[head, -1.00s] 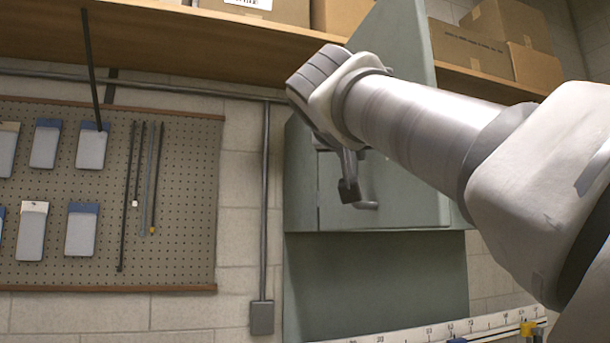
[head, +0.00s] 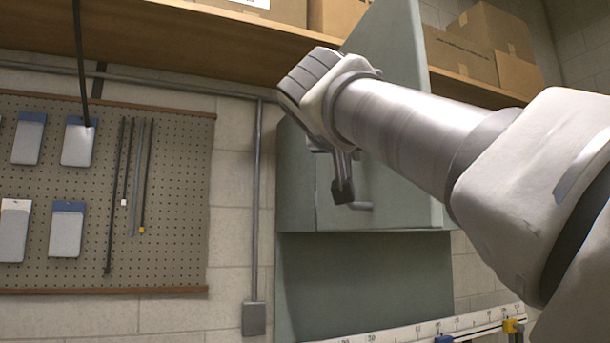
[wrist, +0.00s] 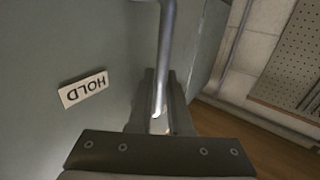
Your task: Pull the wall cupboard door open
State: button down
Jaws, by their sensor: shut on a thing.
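The grey-green wall cupboard (head: 296,185) hangs right of centre in the head view, partly behind my arm. Its door surface (wrist: 55,50) fills the left of the wrist view and bears a white label (wrist: 83,89) reading HOLD, upside down there. The metal bar handle (wrist: 167,45) runs down between my fingers in the wrist view; its lower end also shows in the head view (head: 362,206). My gripper (head: 343,191) is shut on the handle, its fingers beside the door front.
A wooden shelf (head: 190,38) with cardboard boxes (head: 494,30) runs above and behind the cupboard. A pegboard (head: 180,200) with hanging tools is on the left wall. A vertical conduit (head: 256,200) runs beside the cupboard. A white ruled strip (head: 430,329) lies below.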

jog(key=c, duration=0.8)
grip_release()
jog(key=shift+c, duration=0.2)
jog(key=shift+s, duration=0.1)
